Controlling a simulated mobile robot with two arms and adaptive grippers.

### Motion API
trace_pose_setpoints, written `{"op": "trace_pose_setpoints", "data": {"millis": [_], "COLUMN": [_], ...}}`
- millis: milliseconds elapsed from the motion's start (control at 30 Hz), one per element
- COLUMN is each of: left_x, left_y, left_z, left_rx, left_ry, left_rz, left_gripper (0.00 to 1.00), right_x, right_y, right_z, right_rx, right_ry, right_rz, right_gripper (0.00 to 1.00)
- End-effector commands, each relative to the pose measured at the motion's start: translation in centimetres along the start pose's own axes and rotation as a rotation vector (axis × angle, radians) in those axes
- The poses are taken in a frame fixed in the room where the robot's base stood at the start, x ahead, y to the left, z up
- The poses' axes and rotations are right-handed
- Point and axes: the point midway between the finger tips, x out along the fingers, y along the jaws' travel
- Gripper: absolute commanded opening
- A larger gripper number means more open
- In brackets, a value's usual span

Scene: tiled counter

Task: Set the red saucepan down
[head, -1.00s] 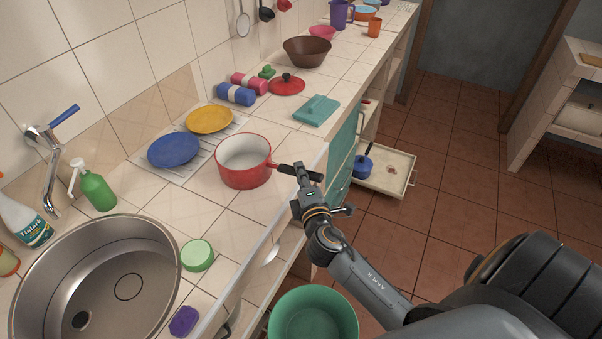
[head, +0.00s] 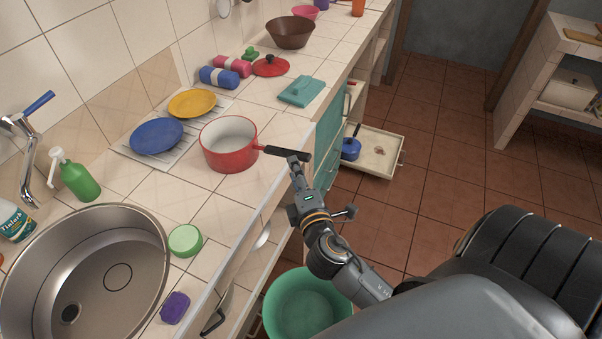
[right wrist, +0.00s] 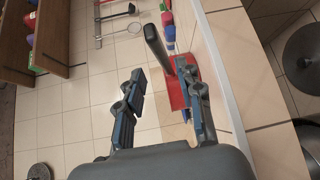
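The red saucepan (head: 229,158), white inside, sits upright on the tiled counter beside the dish rack. Its black handle (head: 284,152) points right, toward the counter's front edge. My right gripper (head: 296,163) is at the outer part of the handle in the head view. In the right wrist view its two fingers (right wrist: 161,78) are spread apart, with the handle (right wrist: 157,48) showing ahead of the gap and part of the red pan (right wrist: 178,92) behind the right finger. Whether a finger touches the handle cannot be told. My left gripper is not in view.
The dish rack (head: 133,153) holds a blue plate (head: 157,136) and a yellow plate (head: 191,104). The sink (head: 120,235) is at the lower left. A green bucket (head: 306,303) stands below the counter.

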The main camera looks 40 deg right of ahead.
Motion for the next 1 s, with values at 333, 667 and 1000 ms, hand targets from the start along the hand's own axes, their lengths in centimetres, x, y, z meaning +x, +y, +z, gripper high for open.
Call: {"op": "trace_pose_setpoints", "data": {"millis": [333, 667, 1000], "left_x": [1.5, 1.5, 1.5], "left_y": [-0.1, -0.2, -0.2], "left_z": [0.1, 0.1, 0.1], "left_rx": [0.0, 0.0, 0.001], "left_ry": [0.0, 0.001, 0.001], "left_rz": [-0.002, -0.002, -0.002], "left_gripper": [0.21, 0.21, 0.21], "right_x": [-4.7, -4.6, -7.2], "right_y": [-0.1, -1.6, -28.6], "right_z": [0.0, -0.4, -4.8], "right_rx": [0.001, 0.012, 0.322], "right_ry": [0.0, 0.011, 0.07], "right_rz": [-0.001, -0.031, -0.596], "right_gripper": [0.36, 0.36, 0.36]}}
